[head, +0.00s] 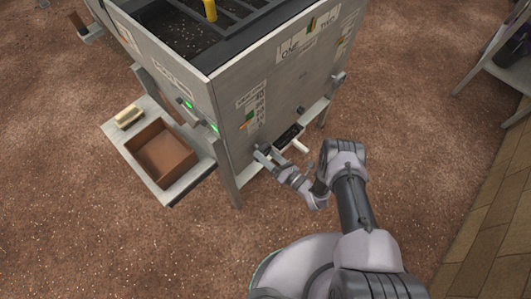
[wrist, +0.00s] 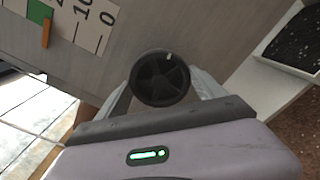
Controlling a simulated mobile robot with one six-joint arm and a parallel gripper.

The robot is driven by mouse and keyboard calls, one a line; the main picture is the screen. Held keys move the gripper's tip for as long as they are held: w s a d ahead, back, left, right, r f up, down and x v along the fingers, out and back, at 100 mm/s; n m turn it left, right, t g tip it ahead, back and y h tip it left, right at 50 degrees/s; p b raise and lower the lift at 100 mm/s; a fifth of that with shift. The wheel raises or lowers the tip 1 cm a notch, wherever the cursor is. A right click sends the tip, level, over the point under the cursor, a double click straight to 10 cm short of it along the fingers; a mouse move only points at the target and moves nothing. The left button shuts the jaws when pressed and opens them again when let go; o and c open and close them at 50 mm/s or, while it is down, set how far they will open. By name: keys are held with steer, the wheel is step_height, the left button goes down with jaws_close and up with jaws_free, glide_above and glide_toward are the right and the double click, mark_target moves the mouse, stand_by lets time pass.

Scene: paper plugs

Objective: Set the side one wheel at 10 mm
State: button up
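The side one wheel (wrist: 160,78) is a dark spoked knob with a pale mark near its upper right rim. It sits between the two fingers of my gripper (wrist: 161,88), one at each side, with no clear gap showing. Whether they press on it I cannot tell. In the head view my gripper (head: 264,156) is at the low front of the grey machine, where the wheel is hidden. The scale (wrist: 82,20) has an orange pointer (wrist: 46,33) beside a green band (wrist: 40,12). The pointer stands past the 10 line, away from 0, near 20.
The grey machine (head: 285,85) has a side shelf with a brown open box (head: 162,154) at left. A dark granule tray (wrist: 297,40) lies right of the wheel. A white bar (head: 299,146) sticks out right of my gripper. Open brown floor lies at right.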

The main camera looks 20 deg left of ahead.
steer(key=c, duration=0.6)
steer(key=shift+o, duration=0.2)
steer(key=m, duration=0.5)
steer(key=shift+m+b, duration=0.3)
steer(key=shift+b, duration=0.05)
steer(key=m, duration=0.6)
steer(key=shift+f+b, duration=0.1)
steer(key=shift+b, duration=0.2)
steer(key=m, duration=0.6)
steer(key=shift+b, duration=0.35)
steer(key=m, duration=0.7)
steer(key=shift+m+b, duration=0.35)
steer(key=shift+m, duration=0.05)
